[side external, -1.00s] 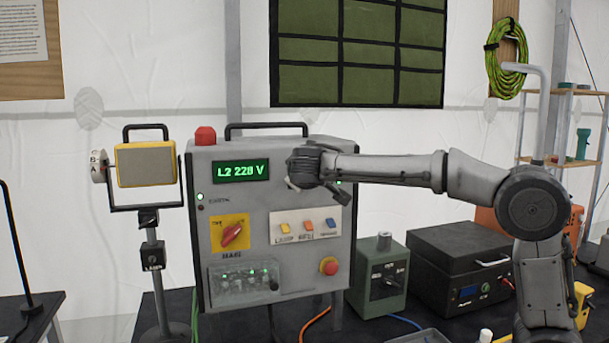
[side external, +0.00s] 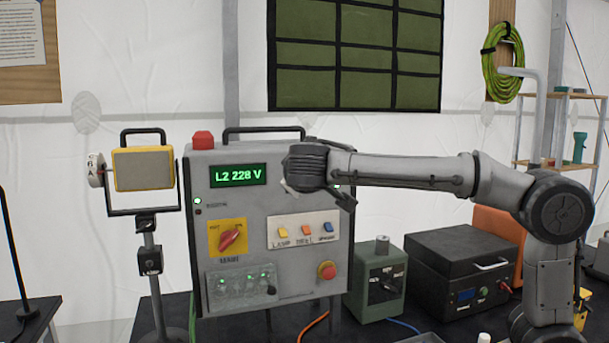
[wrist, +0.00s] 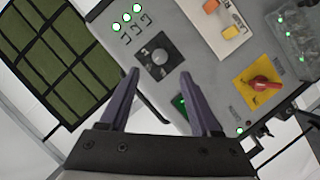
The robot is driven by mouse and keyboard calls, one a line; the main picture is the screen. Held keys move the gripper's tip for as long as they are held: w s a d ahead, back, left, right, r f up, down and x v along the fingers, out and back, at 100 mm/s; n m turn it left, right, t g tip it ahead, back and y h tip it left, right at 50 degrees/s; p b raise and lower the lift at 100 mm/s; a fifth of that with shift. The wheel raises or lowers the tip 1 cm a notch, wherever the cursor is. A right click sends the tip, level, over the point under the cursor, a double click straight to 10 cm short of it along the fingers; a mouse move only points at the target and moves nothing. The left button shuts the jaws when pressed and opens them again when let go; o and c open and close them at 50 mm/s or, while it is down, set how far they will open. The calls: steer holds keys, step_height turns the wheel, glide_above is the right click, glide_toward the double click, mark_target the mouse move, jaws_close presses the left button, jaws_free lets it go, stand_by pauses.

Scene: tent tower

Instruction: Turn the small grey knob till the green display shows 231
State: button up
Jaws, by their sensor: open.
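The grey control box (side external: 225,285) carries a green display (side external: 238,175) that reads L2 228 V in the side view. The knob (wrist: 154,57), a dark grey round dial on the panel, shows in the wrist view; my wrist hides it in the side view. My gripper (wrist: 158,78) is open, its two fingers apart on either side of the knob's near edge, with nothing between them that I can see held. In the side view my gripper (side external: 318,190) is in front of the panel's upper right. The wrist view shows only a sliver of the display (wrist: 179,103), beside the right finger.
Below on the panel are a red rotary switch (side external: 231,239) on yellow, several coloured rocker switches (side external: 307,229) and a red button (side external: 327,270). Several green lamps (wrist: 126,17) lie beyond the knob. A yellow floodlight (side external: 142,170) stands left, a green box (side external: 378,280) right.

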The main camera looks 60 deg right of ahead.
steer(key=v, duration=0.6)
steer(key=shift+s+a, duration=0.1)
steer(key=shift+s, duration=0.05)
stand_by(0.4)
steer(key=s+d+f+g+y, duration=0.3)
steer(key=s+d+f+y, duration=0.15)
steer(key=s+f, duration=0.55)
steer(key=s+a+f+n+t+y, duration=0.1)
steer(key=s+a+f+n+y, duration=0.1)
steer(key=a+f+y, duration=0.6)
steer(key=a+f+n, duration=0.1)
steer(key=a+f, duration=0.4)
steer(key=f, duration=0.3)
steer(key=shift+a+t+y, duration=0.25)
steer(key=shift+t+y, duration=0.05)
steer(key=shift+y, duration=0.05)
steer(key=shift+s, duration=0.15)
